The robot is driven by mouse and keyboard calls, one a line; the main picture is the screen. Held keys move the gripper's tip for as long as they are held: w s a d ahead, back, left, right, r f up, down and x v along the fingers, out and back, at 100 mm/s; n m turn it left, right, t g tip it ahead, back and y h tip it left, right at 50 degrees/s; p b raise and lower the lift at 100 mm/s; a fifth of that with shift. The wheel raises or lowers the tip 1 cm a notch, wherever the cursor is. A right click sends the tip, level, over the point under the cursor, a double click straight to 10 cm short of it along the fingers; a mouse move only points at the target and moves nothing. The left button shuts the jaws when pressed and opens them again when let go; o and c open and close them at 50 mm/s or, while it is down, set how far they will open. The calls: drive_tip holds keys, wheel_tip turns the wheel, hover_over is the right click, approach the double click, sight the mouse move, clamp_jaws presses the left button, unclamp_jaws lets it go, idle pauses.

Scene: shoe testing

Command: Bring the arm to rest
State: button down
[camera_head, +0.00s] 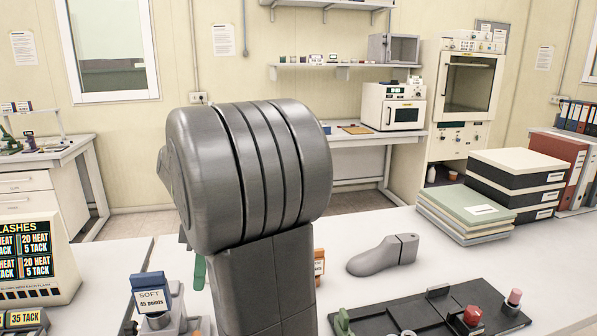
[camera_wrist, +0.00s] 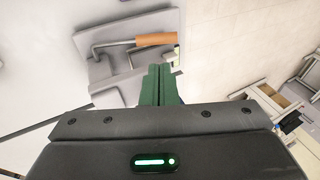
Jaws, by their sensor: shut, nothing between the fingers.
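My gripper (camera_wrist: 160,84) shows in the wrist view as two dark green fingers pressed together, with nothing between them. Whether the fingers touch anything below cannot be told. In the head view, my grey arm (camera_head: 262,180) rises in the middle of the picture and hides part of the white table behind it.
A grey shoe last (camera_head: 382,254) lies on the white table (camera_head: 345,222), right of my arm. A black panel with knobs (camera_head: 430,312) is in front of it. Stacked boxes (camera_head: 515,180) stand at right. A block marked SOFT (camera_head: 152,290) and a display (camera_head: 30,262) are at left.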

drive_tip(key=shift+w+d+r, duration=0.1)
drive_tip(key=shift+w+r, duration=0.2)
drive_tip(key=shift+r, duration=0.35)
drive_tip(key=shift+s+f, duration=0.1)
